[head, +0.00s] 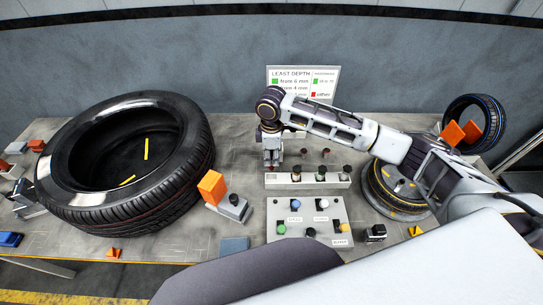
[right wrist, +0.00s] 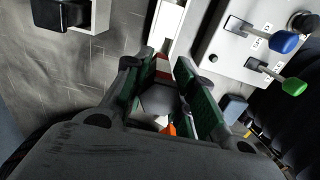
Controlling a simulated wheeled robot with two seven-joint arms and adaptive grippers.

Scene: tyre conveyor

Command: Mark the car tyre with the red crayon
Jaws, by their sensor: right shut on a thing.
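The large black car tyre (head: 190,165) lies tilted on the left of the bench, with yellow marks inside it. My right gripper (head: 272,163) points down just behind the left end of a pale rack (head: 308,181). In the right wrist view my right gripper (right wrist: 165,85) is shut on a grey piece with a red and white band, which I take to be the red crayon (right wrist: 162,64). The fingers hide much of it. Its tip cannot be made out clearly. My left gripper is not in view.
A panel (head: 308,226) with coloured knobs stands in front of the rack. An orange plate on a grey block (head: 212,188) stands between tyre and rack. A smaller tyre (head: 378,202) lies right, partly under my arm. Another tyre (head: 452,108) stands at the back right.

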